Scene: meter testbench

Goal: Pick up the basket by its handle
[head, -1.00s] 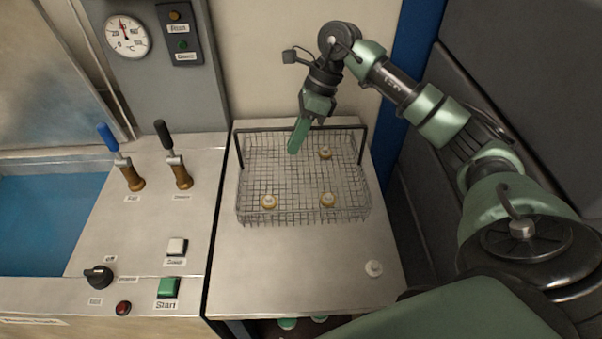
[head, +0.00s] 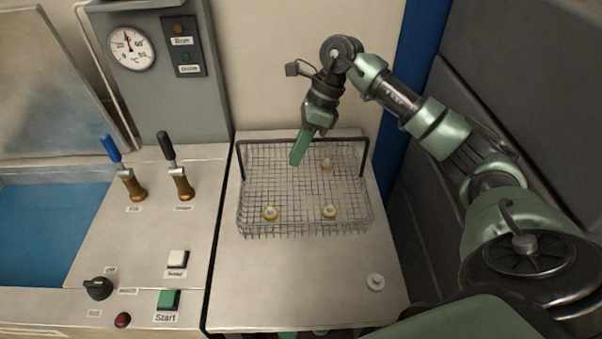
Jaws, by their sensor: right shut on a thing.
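The wire basket (head: 258,185) stands on the metal counter right of the bath, with its dark handle (head: 262,142) raised along the far side. It holds three small round brass-coloured parts: one at the front left (head: 270,213), one at the front right (head: 329,211) and one at the back (head: 327,164). My right gripper (head: 299,155) reaches down from above and is shut on the handle near its middle. Its green fingers point down over the basket and hide part of the bar. The basket looks level and still resting on the counter. My left gripper is not in view.
On the left are the blue bath (head: 50,225), two levers, a Start button (head: 168,299) and a black knob (head: 98,288). A grey gauge panel stands behind. The counter in front of the basket is clear.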

